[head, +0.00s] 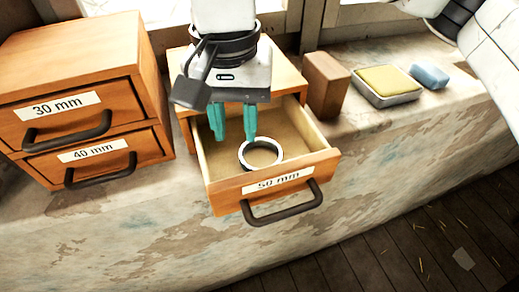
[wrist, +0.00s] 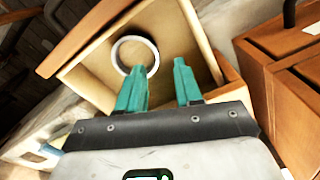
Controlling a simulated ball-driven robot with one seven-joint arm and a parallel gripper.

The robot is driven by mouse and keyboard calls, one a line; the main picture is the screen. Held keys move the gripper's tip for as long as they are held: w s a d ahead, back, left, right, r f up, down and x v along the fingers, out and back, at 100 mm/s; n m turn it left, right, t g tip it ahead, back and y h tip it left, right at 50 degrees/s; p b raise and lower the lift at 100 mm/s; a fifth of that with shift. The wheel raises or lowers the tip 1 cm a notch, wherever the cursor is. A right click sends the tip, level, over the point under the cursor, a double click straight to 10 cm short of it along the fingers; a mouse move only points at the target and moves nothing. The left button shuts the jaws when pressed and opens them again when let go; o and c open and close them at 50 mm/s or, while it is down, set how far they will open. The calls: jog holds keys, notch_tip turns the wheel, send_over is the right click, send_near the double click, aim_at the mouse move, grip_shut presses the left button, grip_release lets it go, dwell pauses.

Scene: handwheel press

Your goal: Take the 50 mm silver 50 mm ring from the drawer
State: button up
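The silver ring (head: 261,153) lies flat in the open drawer (head: 330,158) labelled 50 mm, near its front. It also shows in the wrist view (wrist: 135,56), just beyond my fingertips. My gripper (head: 235,137) is over the drawer with its two teal fingers apart and nothing between them. In the head view the right fingertip is close to the ring's back left edge. Whether it touches the ring I cannot tell. In the wrist view the fingers (wrist: 160,72) point into the drawer, with the left one nearest the ring.
A wooden cabinet with closed 30 mm (head: 70,105) and 40 mm (head: 100,160) drawers stands at the left. A wooden block (head: 326,85), a tray with a yellow pad (head: 387,82) and a blue block (head: 430,75) are at the right on the worn ledge (head: 420,120).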

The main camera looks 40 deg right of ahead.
aim_at(242, 152)
jog(key=shift+s+d+f+p, duration=0.1)
jog(key=shift+f+p, duration=0.35)
jog(key=shift+f, duration=0.8)
jog(key=shift+s+d+f+p, duration=0.1)
jog(key=shift+f+p, duration=0.3)
jog(key=shift+f, duration=0.85)
jog(key=shift+c, duration=0.2)
grip_shut()
